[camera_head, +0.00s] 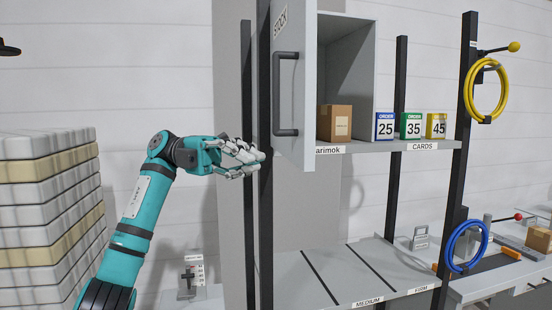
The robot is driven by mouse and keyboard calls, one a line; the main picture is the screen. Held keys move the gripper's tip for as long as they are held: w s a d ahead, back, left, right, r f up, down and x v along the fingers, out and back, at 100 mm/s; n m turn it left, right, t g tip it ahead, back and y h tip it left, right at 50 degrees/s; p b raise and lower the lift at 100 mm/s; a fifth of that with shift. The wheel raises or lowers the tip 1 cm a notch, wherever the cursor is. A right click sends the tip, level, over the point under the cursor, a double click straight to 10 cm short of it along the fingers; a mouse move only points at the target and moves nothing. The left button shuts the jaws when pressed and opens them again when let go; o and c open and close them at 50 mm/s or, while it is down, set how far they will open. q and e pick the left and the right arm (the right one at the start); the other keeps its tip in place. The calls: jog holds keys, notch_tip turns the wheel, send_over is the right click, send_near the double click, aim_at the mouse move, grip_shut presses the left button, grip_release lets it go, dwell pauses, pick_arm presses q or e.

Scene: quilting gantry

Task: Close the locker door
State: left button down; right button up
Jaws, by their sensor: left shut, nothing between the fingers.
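The locker door (306,95) is a light grey panel with a dark bar handle (285,94) and a "STOCK" label. It stands open, swung out toward me at the left side of the grey locker (347,60). A brown box (335,123) sits inside the locker. My left gripper (258,160) is shut and empty, to the left of the door and a little below the handle's lower end. I cannot tell if it touches the dark post behind it. My right gripper is not in view.
Dark posts, one at the left (265,220), carry the shelves. Order cards (411,126) stand right of the locker. A yellow hose coil (487,92) and a blue one (466,247) hang at the right. Stacked bales (45,195) stand at the left. The lower shelf (340,278) is mostly bare.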

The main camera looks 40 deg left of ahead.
aim_at(302, 165)
pick_arm(q)
jog(key=w+d+p, duration=0.2)
jog(key=d, duration=0.1)
jog(key=shift+w+d+r, duration=0.1)
jog(key=shift+w+d, duration=0.15)
jog(key=shift+w, duration=0.05)
jog(key=shift+w+d, duration=0.15)
jog(key=shift+w, duration=0.1)
jog(key=shift+s, duration=0.15)
